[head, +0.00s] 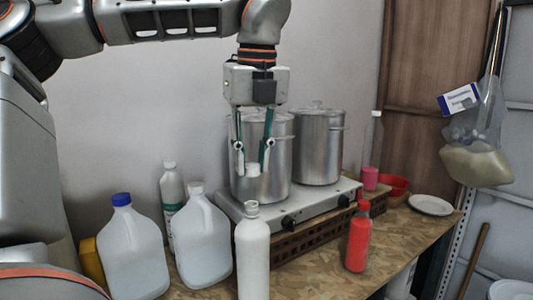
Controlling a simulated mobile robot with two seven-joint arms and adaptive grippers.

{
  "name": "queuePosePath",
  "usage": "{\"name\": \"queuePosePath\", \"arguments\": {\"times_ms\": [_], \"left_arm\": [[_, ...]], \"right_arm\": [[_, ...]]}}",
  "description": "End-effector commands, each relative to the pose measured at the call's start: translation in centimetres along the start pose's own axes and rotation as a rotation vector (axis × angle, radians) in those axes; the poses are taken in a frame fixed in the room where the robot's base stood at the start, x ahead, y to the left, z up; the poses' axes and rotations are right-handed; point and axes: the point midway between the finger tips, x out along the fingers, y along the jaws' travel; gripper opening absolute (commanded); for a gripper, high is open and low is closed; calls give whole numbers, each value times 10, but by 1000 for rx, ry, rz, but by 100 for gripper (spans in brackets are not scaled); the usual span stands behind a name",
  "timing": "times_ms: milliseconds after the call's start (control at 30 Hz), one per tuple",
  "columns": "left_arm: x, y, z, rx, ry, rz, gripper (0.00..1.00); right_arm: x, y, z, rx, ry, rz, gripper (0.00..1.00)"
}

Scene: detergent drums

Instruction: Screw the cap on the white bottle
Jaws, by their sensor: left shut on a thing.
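The white bottle (253,262) stands upright at the front of the wooden worktop, with its bare neck (251,208) at the top. My left gripper (254,168) points down above the bottle and is shut on a small white cap (254,171). The cap is apart from the neck, with a visible gap between them. My right gripper is not in view.
Two steel pots (319,150) stand on a hot plate (300,213) behind the bottle. White jugs (203,243) stand close on its left. A red bottle (358,240) stands to the right, with clear worktop (315,272) between. A white plate (431,205) lies farther right.

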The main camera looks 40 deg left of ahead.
Motion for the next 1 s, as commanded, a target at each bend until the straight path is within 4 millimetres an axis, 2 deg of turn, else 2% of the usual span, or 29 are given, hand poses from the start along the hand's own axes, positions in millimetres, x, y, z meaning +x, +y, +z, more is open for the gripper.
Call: {"name": "queuePosePath", "arguments": {"times_ms": [267, 567, 700, 1000], "left_arm": [[12, 0, -2, 0, 2, 1, 16], [38, 0, -5, 0, 1, -1, 16], [46, 0, -7, -1, -1, 1, 16], [50, 0, -8, 0, -1, 0, 16]], "right_arm": [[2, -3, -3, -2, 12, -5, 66], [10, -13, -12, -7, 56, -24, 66], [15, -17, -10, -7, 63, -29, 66], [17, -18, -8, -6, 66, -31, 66]]}}
